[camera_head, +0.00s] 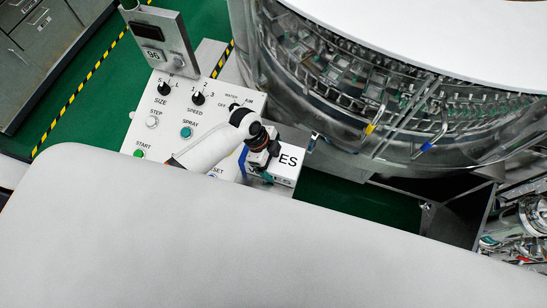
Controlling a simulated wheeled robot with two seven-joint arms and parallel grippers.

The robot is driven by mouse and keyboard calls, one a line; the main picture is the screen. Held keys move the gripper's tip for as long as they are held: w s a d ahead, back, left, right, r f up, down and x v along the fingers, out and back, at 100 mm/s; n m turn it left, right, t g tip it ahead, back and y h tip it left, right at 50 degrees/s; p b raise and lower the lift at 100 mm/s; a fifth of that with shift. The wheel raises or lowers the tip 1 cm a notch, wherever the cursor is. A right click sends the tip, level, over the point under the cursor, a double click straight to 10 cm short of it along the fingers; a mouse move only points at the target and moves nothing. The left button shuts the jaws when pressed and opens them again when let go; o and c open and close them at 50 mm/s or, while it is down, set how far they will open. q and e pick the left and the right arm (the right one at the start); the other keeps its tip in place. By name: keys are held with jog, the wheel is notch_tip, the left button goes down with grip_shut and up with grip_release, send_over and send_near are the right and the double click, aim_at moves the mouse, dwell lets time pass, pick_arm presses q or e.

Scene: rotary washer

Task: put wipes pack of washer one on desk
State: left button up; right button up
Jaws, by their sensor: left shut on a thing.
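My left gripper (262,160) is shut on the wipes pack (290,157), a white box with dark lettering ending in "ES". The gripper is at the pack's left end and hides the rest of the lettering. The pack is by the lower right corner of the control panel (215,110); I cannot tell whether it touches anything below. The washer (400,130), a large round metal and glass drum with a white top, stands to the right. I cannot make out a desk with certainty. My right gripper is not in view.
The white panel carries knobs, buttons and a small upright display (160,42) behind. A grey cabinet (45,50) stands at upper left. Green floor (100,95) with yellow-black tape lies between. A large pale surface fills the bottom and hides what is below. Metal piping (520,225) is at far right.

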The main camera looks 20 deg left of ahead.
pick_arm(q)
jog(key=shift+d+r, duration=0.1)
jog(key=shift+d, duration=0.05)
jog(key=shift+f, duration=0.25)
jog(key=o, duration=0.9)
jog(key=shift+r, duration=0.1)
jog(key=shift+r, duration=0.25)
jog(key=b+v, duration=0.1)
jog(key=v, duration=1)
jog(key=shift+a+r, duration=0.25)
jog(key=shift+r, duration=0.1)
